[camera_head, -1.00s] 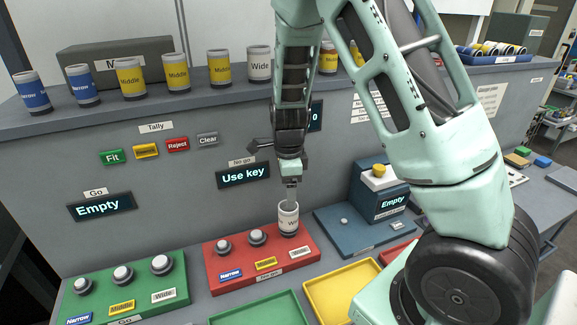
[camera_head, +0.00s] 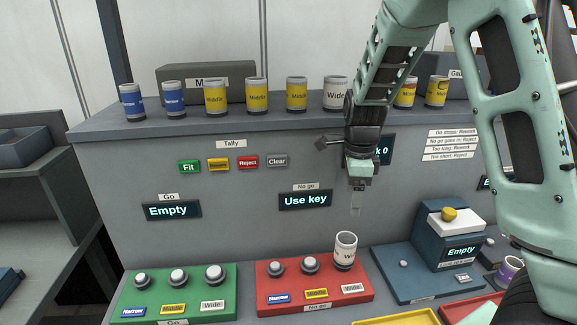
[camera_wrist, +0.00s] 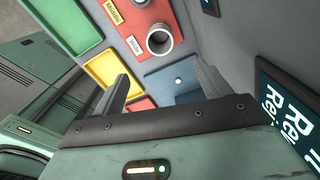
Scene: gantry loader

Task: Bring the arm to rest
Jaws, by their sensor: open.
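My gripper (camera_head: 356,205) hangs fingers-down above the red no-go block (camera_head: 282,308), empty and apart from everything. In the wrist view its two fingers (camera_wrist: 165,90) stand apart with nothing between them. A white cylinder marked Wide (camera_head: 345,252) stands upright at the red block's right end, below my gripper. The wrist view shows its round open top (camera_wrist: 160,39). My arm reaches down from the upper right, and its links cover part of the right side of the head view.
Several blue, yellow and white cylinders, among them a yellow one (camera_head: 257,96), line the shelf (camera_head: 105,131). The green go block (camera_head: 222,286) has bare posts. A blue box reading Empty (camera_head: 459,252) stands right. Yellow (camera_head: 398,320) and red (camera_head: 455,310) trays are in front.

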